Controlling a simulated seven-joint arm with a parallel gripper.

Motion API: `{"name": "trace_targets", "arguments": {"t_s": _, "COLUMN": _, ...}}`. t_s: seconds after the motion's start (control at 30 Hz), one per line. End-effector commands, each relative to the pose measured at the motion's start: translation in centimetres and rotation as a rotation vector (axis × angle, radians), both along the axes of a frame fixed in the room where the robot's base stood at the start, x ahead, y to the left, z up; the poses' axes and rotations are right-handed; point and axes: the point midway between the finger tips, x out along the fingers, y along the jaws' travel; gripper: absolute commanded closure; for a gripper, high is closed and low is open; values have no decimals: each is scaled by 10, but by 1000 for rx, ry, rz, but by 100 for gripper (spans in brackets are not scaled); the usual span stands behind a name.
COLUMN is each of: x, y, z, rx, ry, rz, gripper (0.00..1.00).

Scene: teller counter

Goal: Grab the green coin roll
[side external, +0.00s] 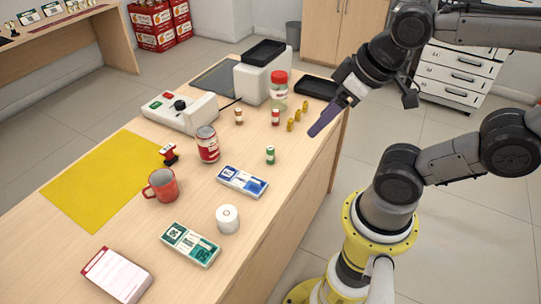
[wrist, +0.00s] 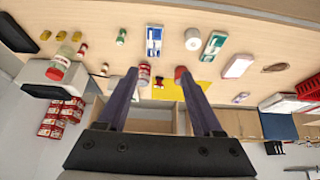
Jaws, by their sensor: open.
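The green coin roll (side external: 270,154) is a small upright cylinder with a white band. It stands on the counter right of the red-and-white can, and shows at the upper left of the wrist view (wrist: 121,37). My gripper (side external: 318,131) is above the counter's right edge, to the right of the roll and apart from it. In the wrist view my gripper's two purple fingers (wrist: 158,74) are spread with nothing held between them.
Near the roll are a red-and-white can (side external: 207,144), a blue banknote bundle (side external: 242,181), a red coin roll (side external: 275,117) and several yellow pieces (side external: 290,125). A red-lidded jar (side external: 279,92) stands behind. A red mug (side external: 161,186) and white paper roll (side external: 228,219) are nearer the front.

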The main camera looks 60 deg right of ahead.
Motion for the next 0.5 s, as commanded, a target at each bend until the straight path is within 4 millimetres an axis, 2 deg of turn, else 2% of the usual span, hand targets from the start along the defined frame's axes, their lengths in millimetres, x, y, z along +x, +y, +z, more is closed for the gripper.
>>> {"name": "trace_targets", "arguments": {"t_s": 0.17, "x": 0, "y": 0, "z": 0, "rx": 7, "ry": 0, "rz": -12, "gripper": 32}}
{"name": "trace_targets", "arguments": {"t_s": 0.3, "x": 2, "y": 1, "z": 3, "rx": 58, "ry": -9, "rz": -98, "gripper": 32}}
{"name": "trace_targets", "arguments": {"t_s": 0.4, "x": 12, "y": 4, "z": 16, "rx": 132, "ry": -40, "rz": -202, "gripper": 32}}
{"name": "trace_targets", "arguments": {"t_s": 0.5, "x": 32, "y": 4, "z": 27, "rx": 214, "ry": -34, "rz": -334, "gripper": 32}}
